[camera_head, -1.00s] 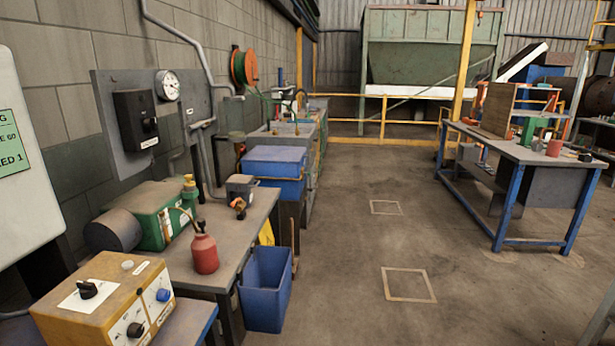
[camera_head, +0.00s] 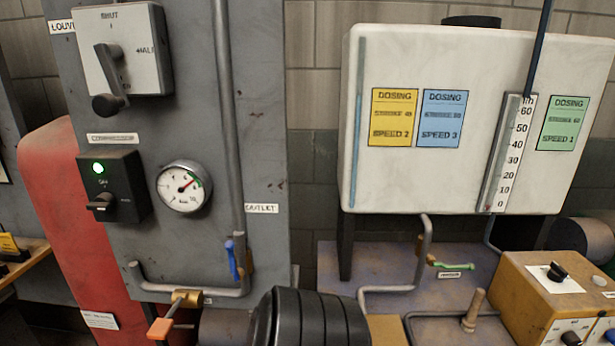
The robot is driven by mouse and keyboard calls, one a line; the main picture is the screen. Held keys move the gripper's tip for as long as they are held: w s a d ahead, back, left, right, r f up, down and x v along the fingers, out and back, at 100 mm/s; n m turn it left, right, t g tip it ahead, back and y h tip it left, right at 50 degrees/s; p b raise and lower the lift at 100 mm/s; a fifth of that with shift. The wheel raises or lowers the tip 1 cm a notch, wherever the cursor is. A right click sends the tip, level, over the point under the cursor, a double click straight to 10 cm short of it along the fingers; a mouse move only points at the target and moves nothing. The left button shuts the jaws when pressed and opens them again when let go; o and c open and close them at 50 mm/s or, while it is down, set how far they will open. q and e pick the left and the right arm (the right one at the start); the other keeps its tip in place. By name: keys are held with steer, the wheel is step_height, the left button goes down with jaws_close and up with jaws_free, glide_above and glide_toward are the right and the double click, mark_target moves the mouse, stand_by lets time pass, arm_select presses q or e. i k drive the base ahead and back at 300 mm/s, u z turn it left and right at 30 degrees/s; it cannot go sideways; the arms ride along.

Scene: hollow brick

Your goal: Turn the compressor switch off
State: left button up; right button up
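The compressor switch (camera_head: 126,190) is a black box on the grey panel at the left, under a small label plate (camera_head: 115,138). Its green lamp (camera_head: 98,168) is lit. Its dark knob (camera_head: 101,203) lies roughly level below the lamp; small white markings are above and to the right of it, too small to read surely. Neither my left nor my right gripper is in view, and nothing touches the switch.
A lever switch (camera_head: 122,50) is above and a round gauge (camera_head: 184,187) to the right. Pipes with a blue-handled valve (camera_head: 232,260) and an orange-handled valve (camera_head: 160,328) stand out below. A black ribbed part (camera_head: 310,318) is at the bottom. A white tank (camera_head: 440,185) hangs right.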

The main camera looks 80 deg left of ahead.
mark_target(105, 202)
steer(key=k, duration=0.15)
steer(key=z, duration=1.05)
steer(key=i, duration=0.75)
steer(key=u, duration=4.85)
steer(key=i, duration=0.5)
steer(key=u, duration=0.45)
